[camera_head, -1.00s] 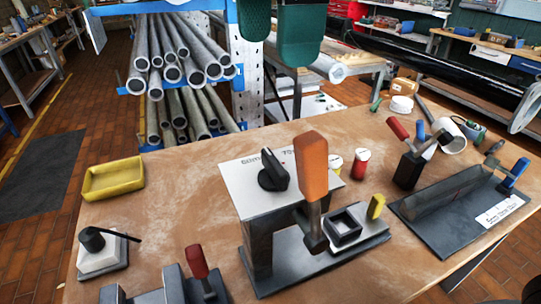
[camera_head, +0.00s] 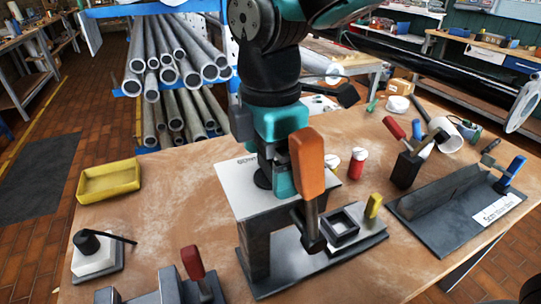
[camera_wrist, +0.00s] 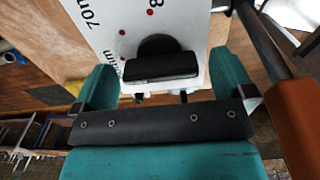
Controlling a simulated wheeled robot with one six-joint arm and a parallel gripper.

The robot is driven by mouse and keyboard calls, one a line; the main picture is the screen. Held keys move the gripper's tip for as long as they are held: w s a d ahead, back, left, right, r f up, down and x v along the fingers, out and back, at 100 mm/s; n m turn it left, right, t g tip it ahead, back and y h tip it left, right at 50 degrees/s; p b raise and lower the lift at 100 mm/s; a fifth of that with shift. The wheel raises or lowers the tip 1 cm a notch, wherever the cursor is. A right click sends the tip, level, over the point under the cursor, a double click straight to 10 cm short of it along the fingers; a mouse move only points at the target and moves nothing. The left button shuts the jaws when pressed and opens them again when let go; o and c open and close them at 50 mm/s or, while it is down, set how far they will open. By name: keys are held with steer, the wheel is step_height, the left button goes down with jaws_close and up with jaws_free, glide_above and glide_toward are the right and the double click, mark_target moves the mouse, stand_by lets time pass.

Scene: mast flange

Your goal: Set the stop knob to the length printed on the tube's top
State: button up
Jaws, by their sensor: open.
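The black stop knob (camera_wrist: 160,62) sits on a white plate (camera_wrist: 105,22) with red dots and partly readable marks, including "70m". My gripper (camera_wrist: 162,80) is open in the wrist view, with one green finger on each side of the knob. I cannot tell whether either finger touches it. In the head view my gripper (camera_head: 275,182) comes down over the plate, and the knob (camera_head: 262,180) is mostly hidden behind it. A printed white label (camera_head: 497,210) lies on the dark stand at the right; its text is too small to read. I cannot make out a printed tube top.
An orange-handled lever (camera_head: 309,165) stands upright close to my gripper, and its handle also shows at the right of the wrist view (camera_wrist: 300,120). A yellow tray (camera_head: 110,182) lies at the left. A black holder with tools (camera_head: 407,168) stands at the right.

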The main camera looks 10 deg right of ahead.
steer(key=shift+c, duration=0.5)
steer(key=c, duration=0.8)
steer(key=shift+m, duration=0.3)
steer(key=m+p, duration=0.2)
steer(key=m, duration=0.1)
steer(key=shift+r+m, duration=0.1)
steer(key=shift+m, duration=0.2)
steer(key=shift+m+p, duration=0.9)
steer(key=shift+m, duration=1.3)
steer(key=o, duration=0.9)
